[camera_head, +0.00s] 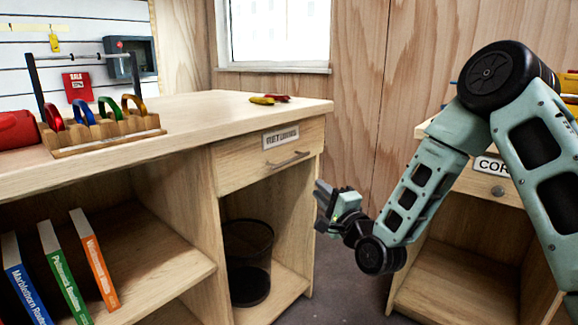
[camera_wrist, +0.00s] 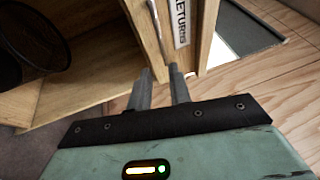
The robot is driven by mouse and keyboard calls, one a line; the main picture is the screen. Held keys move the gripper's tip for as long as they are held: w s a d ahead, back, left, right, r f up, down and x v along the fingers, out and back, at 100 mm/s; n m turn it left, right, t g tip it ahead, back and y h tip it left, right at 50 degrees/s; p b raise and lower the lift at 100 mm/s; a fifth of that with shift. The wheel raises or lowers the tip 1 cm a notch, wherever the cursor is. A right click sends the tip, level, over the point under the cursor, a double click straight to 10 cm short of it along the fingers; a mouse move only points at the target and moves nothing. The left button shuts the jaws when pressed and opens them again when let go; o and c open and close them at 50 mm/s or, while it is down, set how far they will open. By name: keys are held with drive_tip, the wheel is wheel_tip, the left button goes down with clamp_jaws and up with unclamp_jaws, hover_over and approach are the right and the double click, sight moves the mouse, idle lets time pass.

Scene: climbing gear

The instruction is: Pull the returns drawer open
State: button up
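The returns drawer (camera_head: 240,166) is a pale wood drawer under the counter, with a RETURNS label (camera_head: 280,137) and a thin grey bar handle (camera_head: 288,160). Its front looks flush with the cabinet. My gripper (camera_head: 322,197) is to the right of the drawer and lower than the handle, apart from it in the head view. In the wrist view, the two fingers (camera_wrist: 160,78) are apart with nothing between them. The handle (camera_wrist: 157,30) runs upright just beyond the fingertips, left of the label (camera_wrist: 180,22). I cannot tell exactly how far the fingertips are from the handle.
The counter (camera_head: 215,112) holds a wooden rack of colored carabiners (camera_head: 105,130). A dark mesh bin (camera_head: 248,262) stands in the open space below the drawer. Several books (camera_head: 62,270) fill the lower left shelf. Another cabinet (camera_head: 455,275) stands at right; floor lies between.

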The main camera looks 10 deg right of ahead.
sight(292, 161)
drive_tip(key=b+x, duration=0.2)
drive_tip(key=x, duration=1.4)
drive_tip(key=shift+w+a+r, duration=0.1)
drive_tip(key=shift+w, duration=0.15)
clamp_jaws()
